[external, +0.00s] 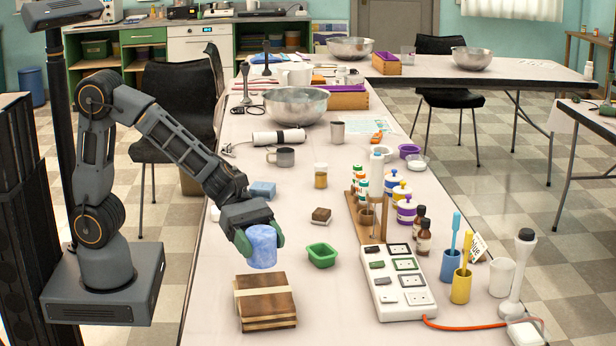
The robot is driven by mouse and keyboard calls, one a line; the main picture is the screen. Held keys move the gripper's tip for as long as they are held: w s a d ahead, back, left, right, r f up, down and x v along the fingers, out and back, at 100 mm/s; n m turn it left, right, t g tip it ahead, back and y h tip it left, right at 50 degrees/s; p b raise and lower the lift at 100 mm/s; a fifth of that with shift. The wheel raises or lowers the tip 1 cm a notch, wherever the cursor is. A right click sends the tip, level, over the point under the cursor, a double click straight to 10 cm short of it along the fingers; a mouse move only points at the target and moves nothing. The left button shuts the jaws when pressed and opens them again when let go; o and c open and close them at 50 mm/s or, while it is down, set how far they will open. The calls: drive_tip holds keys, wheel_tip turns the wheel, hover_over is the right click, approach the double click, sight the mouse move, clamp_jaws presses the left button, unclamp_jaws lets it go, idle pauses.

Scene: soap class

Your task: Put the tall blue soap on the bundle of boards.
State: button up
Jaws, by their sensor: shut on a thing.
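The tall blue soap (262,248) is a marbled blue upright cylinder. My gripper (259,240) is shut on it, with green fingertips on its left and right sides. The bundle of boards (266,301) is a stack of brown wooden boards with a pale band around it, lying on the table near its left edge. The soap is just above and behind the boards in the picture. I cannot tell whether its bottom is over the boards or how large the gap is.
A green tray (322,255) and a brown-topped block (321,215) are to the right of the soap. A flat blue block (263,190) lies behind my gripper. A white power strip (397,282) lies further right. Table (335,315) between boards and strip is clear.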

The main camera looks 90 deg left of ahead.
drive_tip(key=shift+f+b, duration=0.95)
drive_tip(key=shift+f, duration=2.55)
drive_tip(key=shift+f, duration=0.1)
drive_tip(key=o, duration=1.1)
drive_tip(key=shift+c, duration=0.2)
drive_tip(key=shift+r, duration=0.2)
drive_tip(key=s+a+r+m+g+y+p, duration=0.1)
drive_tip(key=s+a+r+m+y, duration=0.1)
drive_tip(key=s+a+m+y, duration=0.4)
drive_tip(key=s+a+r+m+g+y+p, duration=0.1)
drive_tip(key=s+a+m+g+y, duration=0.1)
drive_tip(key=s+a+m+y, duration=0.3)
drive_tip(key=s+a+m, duration=0.4)
drive_tip(key=a+m, duration=0.6)
drive_tip(key=m, duration=0.3)
drive_tip(key=shift+s+r+y, duration=0.2)
drive_tip(key=shift+r+y, duration=0.2)
